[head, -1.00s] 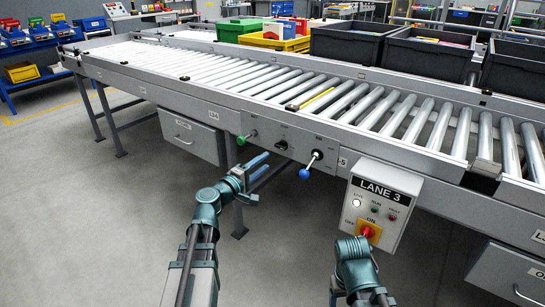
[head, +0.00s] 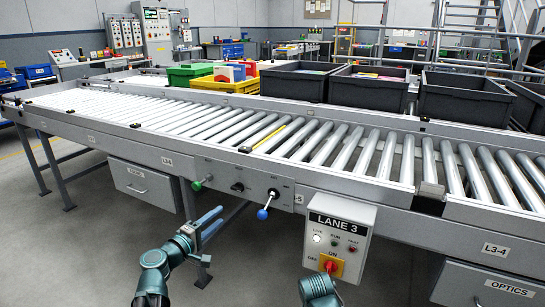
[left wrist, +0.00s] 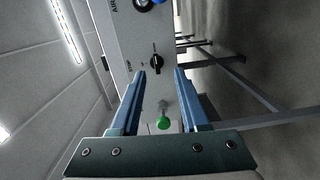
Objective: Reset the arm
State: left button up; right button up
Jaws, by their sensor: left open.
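My left gripper (head: 208,221) is in front of the conveyor's side panel, low and near the green-knobbed lever (head: 200,184). In the left wrist view its two blue fingers (left wrist: 161,75) stand apart with nothing between their tips. The green knob (left wrist: 163,124) shows beyond the fingers, between them in the picture, and I see no contact. A black rotary switch (left wrist: 156,62) lies ahead of the tips. My right arm (head: 319,289) shows only in part at the bottom of the head view, below the LANE 3 box; its gripper fingers are not visible.
The roller conveyor (head: 300,190) crosses the view. A blue-knobbed lever (head: 264,212) is on its panel. The LANE 3 control box (head: 339,238) with a red switch hangs to the right. Dark crates (head: 299,84) and a yellow tray (head: 220,86) stand on top. Floor is open at lower left.

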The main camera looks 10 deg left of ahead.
pick_arm(q)
jog(key=s+d+f+m+g+h+p, duration=0.1)
jog(key=s+d+f+m+g, duration=0.35)
jog(key=d, duration=0.45)
jog(key=s+d+f+m+g+h+p, duration=0.1)
jog(key=s+d+f+m+g, duration=0.2)
jog(key=d+f+m+g, duration=0.5)
jog(key=s+d+f+m+g+y+p, duration=0.1)
jog(key=s+f+m+g+y, duration=0.15)
jog(key=s+y, duration=0.35)
jog(key=s+d+f+m+g+y+p, duration=0.1)
jog(key=s+f+m+g+y, duration=0.2)
jog(key=s, duration=0.5)
notch_tip(320, 180, up, 38)
jog(key=n+t+p, duration=0.1)
jog(key=p, duration=3.6)
jog(key=shift+s+r+y, duration=0.2)
jog(key=shift+s+y, duration=0.05)
jog(key=shift+y, duration=0.15)
